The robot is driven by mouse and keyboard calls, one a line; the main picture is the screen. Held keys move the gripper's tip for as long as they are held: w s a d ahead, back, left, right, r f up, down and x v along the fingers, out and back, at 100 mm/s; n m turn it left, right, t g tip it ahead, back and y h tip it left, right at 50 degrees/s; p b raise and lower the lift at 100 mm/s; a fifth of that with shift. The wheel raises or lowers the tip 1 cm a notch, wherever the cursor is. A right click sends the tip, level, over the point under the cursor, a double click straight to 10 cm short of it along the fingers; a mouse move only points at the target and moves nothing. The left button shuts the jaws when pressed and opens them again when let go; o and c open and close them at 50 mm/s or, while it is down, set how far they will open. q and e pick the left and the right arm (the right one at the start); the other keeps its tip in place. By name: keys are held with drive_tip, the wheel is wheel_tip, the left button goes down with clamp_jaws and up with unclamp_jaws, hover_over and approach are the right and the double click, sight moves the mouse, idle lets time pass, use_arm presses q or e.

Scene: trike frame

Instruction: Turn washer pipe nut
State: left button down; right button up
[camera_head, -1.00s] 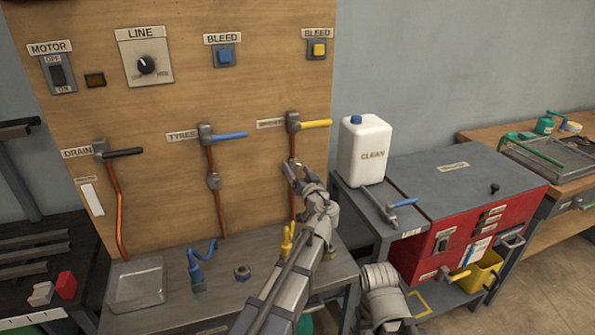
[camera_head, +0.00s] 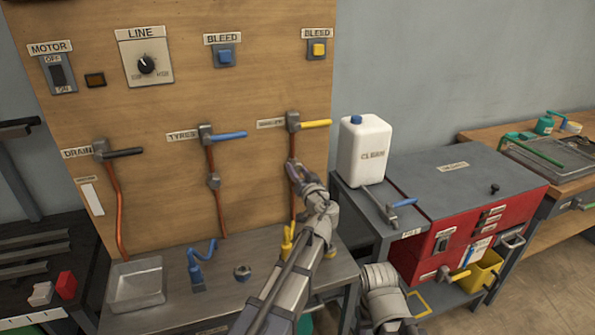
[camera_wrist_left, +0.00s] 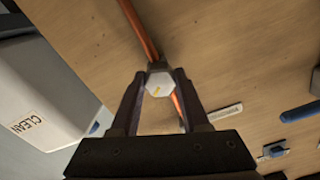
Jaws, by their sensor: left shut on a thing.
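The washer pipe nut (camera_wrist_left: 160,84) is a pale hex nut with a yellow mark, on the copper washer pipe (camera_wrist_left: 141,30) in the left wrist view. My left gripper (camera_wrist_left: 158,82) is shut on it, one finger on each side. In the head view, my left gripper (camera_head: 292,168) is at that pipe, below the yellow-handled valve (camera_head: 309,123), and hides the nut there. My right gripper is not in view.
A white CLEAN jug (camera_head: 364,150) stands right of the panel on the side table. The neighbouring pipe carries another nut (camera_head: 213,180). On the bench are a metal tray (camera_head: 136,285), a blue tool (camera_head: 197,265), a loose nut (camera_head: 242,272) and a yellow tool (camera_head: 287,240).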

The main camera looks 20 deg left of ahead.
use_arm(q)
drive_tip(key=m, duration=0.6)
drive_tip(key=shift+m, duration=0.3)
drive_tip(key=m, duration=0.3)
drive_tip(key=shift+m, duration=0.3)
drive_tip(key=shift+r+m, duration=0.1)
drive_tip(key=shift+m, duration=1.6)
drive_tip(key=shift+c, duration=1.9)
unclamp_jaws()
